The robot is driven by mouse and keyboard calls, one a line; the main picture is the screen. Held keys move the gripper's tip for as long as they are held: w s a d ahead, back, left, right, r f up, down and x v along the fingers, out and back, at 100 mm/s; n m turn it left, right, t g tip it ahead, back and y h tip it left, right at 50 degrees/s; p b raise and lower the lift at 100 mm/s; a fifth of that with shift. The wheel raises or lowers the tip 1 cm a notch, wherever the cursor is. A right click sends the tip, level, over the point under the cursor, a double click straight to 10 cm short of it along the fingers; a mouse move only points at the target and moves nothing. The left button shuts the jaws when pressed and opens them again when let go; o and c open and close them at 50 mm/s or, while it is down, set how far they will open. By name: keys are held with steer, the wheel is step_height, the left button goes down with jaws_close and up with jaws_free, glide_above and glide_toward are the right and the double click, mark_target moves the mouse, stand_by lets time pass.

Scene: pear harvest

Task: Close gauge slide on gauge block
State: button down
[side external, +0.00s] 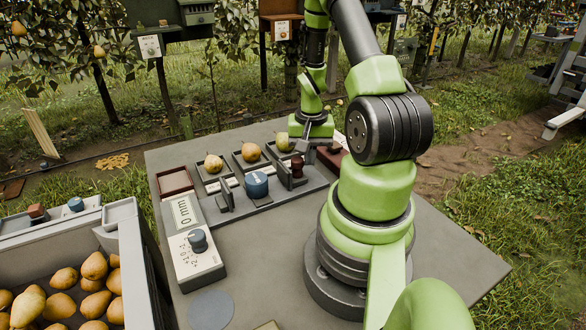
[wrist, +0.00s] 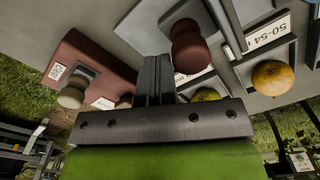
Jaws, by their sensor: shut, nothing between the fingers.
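The gauge has a dark grey rail (side external: 262,205) on the table. The gauge slide, with its dark red knob (side external: 297,166), stands near the rail's right end; the knob (wrist: 188,48) also shows in the wrist view. A blue cylinder, apparently the gauge block (side external: 257,184), sits on the rail left of the slide, with a visible gap between them. An upright grey jaw (side external: 226,196) stands left of the block. My gripper (side external: 302,147) is just behind the knob in the side view. In the wrist view its fingers (wrist: 154,75) are shut and empty, left of the knob and apart from it in the picture.
Several trays with pears (side external: 251,153) line the table behind the gauge. A red box with a beige knob (wrist: 72,94) is near my gripper. The front table is mostly clear.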

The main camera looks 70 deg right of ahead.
mark_target(297, 158)
steer(key=shift+w+a, duration=1.3)
stand_by(0.8)
steer(key=shift+s+d, duration=0.1)
steer(key=shift+d, duration=0.05)
stand_by(0.8)
steer(key=shift+s+d, duration=0.2)
steer(key=shift+r, duration=4)
